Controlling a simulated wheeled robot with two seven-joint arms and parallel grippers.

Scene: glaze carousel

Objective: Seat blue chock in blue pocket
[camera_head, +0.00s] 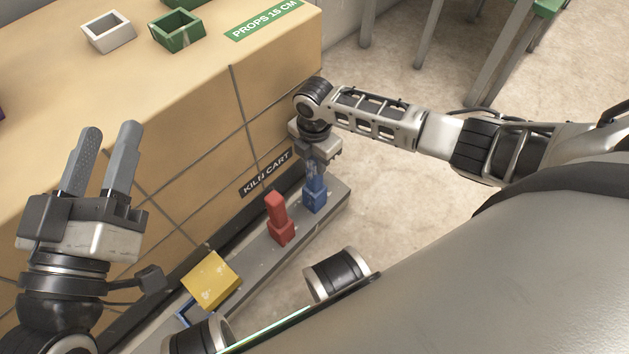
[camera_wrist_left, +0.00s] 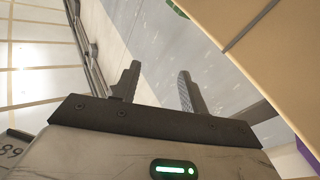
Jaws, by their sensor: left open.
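The blue chock (camera_head: 315,196) stands upright near the far end of a low grey ledge (camera_head: 254,258). My right gripper (camera_head: 317,172) points down at its top, with the fingers at its narrow upper part; whether they are closed on it is too small to tell. A blue edge (camera_head: 184,313), possibly the blue pocket, shows beside the yellow block (camera_head: 211,279) on the near part of the ledge; most of it is hidden. My left gripper (camera_head: 106,150) is open and empty, fingers up, away from the ledge. Its spread fingers also show in the left wrist view (camera_wrist_left: 158,88).
A red chock (camera_head: 279,222) stands on the ledge between the yellow block and the blue chock. The large tan kiln cart (camera_head: 190,120) rises along the ledge's left side. A white tray (camera_head: 108,33) and a green tray (camera_head: 177,32) sit on its top. Floor right of the ledge is clear.

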